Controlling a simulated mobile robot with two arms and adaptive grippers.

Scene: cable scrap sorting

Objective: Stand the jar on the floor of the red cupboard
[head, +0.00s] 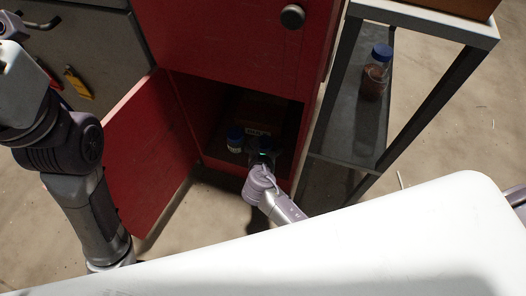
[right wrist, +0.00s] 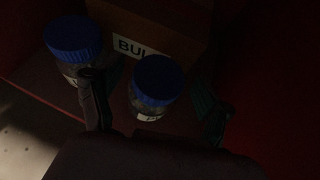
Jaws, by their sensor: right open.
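The red cupboard (head: 225,35) has its lower door (head: 150,150) swung open to the left. My right gripper (head: 263,153) reaches into its lower compartment. In the right wrist view this gripper (right wrist: 152,100) is open, with one finger on each side of a blue-lidded clear jar (right wrist: 158,82). The jar looks upright on the cupboard floor; its base is partly hidden by my gripper, and whether the fingers touch it is unclear. A second blue-lidded jar (right wrist: 75,40) stands to its left, also in the head view (head: 236,140).
A brown box (right wrist: 165,25) with a label starting "BUL" stands behind the jars. On the right, a metal rack (head: 345,140) holds another blue-lidded jar (head: 375,78) with reddish-brown contents. A grey cabinet (head: 85,50) stands at left. The compartment is dark and narrow.

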